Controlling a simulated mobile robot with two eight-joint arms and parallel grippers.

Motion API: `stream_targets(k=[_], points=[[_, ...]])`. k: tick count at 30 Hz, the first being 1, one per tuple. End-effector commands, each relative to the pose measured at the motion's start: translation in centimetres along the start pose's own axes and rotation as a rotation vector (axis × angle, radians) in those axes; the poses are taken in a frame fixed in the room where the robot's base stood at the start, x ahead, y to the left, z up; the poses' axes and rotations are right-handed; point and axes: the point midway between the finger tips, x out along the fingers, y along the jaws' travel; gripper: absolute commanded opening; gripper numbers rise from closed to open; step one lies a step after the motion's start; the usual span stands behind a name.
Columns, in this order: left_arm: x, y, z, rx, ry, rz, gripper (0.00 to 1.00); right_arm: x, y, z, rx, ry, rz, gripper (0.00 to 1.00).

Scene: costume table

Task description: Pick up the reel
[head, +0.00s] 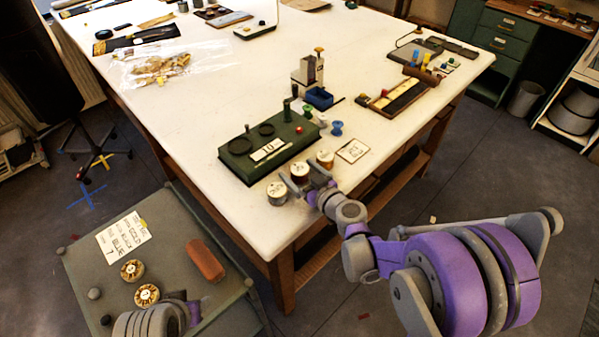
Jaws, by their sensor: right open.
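Several reels stand near the front corner of the white table. A reel with a brown top (299,172) is at my right gripper (306,183), which is open. Its fingers reach in beside this reel; I cannot tell whether they touch it. A grey-sided reel (277,194) stands just left of the gripper, and an orange-topped reel (325,158) stands just behind it. A blue reel (336,128) is farther back. Part of my left arm shows at the bottom left over the grey cart; its fingers cannot be made out.
A green box (268,148) with dark rings lies behind the reels. A white label card (353,151) lies to the right. The grey cart (195,222) carries two gold reels (147,294), a red-brown block (205,261) and a written card (123,233). The table's front edge runs below the gripper.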

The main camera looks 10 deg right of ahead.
Motion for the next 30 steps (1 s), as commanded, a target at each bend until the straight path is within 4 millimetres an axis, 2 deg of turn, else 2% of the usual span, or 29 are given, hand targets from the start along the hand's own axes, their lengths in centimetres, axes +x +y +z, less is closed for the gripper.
stream_targets(k=[6,21,30], points=[[0.0,0.0,0.01,0.0,0.0,0.0,0.5,0.06,-0.01,0.0,0.0,0.0,0.0,1.0],[0.0,0.0,0.01,0.0,0.0,0.0,0.5,0.03,-0.01,0.0,-0.001,0.0,0.0,0.1],[-0.06,0.0,-0.05,0.0,0.0,0.0,0.5,-0.01,-0.01,-0.24,-0.001,0.0,0.0,0.09]])
